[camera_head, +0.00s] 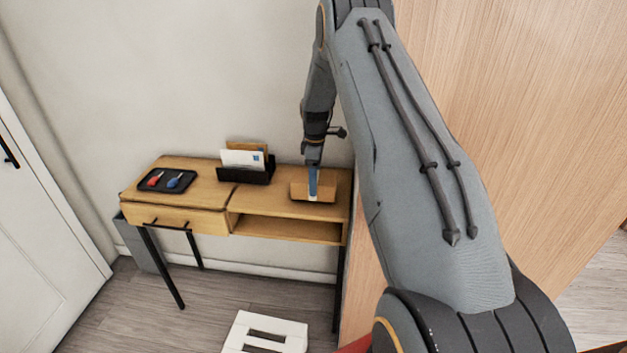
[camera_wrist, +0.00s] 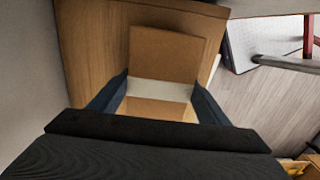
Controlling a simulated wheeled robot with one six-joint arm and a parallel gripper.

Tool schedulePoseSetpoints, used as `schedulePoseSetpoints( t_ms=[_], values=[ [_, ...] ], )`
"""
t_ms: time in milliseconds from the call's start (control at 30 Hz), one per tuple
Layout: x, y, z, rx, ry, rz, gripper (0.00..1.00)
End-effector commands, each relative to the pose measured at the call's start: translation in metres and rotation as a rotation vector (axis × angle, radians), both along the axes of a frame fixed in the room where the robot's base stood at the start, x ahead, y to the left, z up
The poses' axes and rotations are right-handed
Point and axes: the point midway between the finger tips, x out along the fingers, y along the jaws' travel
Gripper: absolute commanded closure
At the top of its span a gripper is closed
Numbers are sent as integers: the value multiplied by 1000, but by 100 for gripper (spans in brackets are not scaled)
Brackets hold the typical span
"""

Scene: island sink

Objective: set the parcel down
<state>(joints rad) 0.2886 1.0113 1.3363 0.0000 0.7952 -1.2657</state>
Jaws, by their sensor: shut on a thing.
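The parcel (camera_head: 326,191) is a small brown box with a pale band, at the right end of the wooden console table (camera_head: 285,208). In the wrist view the parcel (camera_wrist: 166,58) sits between the two dark blue fingers of my gripper (camera_wrist: 160,92), which are shut on its sides. In the head view my gripper (camera_head: 313,184) reaches down over the parcel from above. The parcel is at the tabletop or very close above it; I cannot tell whether its underside touches. The wooden top (camera_wrist: 95,45) shows around it in the wrist view.
A black letter holder (camera_head: 247,174) with envelopes stands left of the parcel. A dark tray (camera_head: 167,180) with red and blue items lies at the table's left end. A white slotted stool (camera_head: 265,333) stands on the floor in front. A wooden panel (camera_head: 520,120) rises at right.

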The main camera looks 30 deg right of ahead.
Motion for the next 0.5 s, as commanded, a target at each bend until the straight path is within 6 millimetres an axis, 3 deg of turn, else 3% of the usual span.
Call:
schedulePoseSetpoints(
  t_ms=[133,500],
  values=[
    [1,0,-10,-1,-3,0,59],
    [1,0,-15,0,-2,0,59]
  ],
)
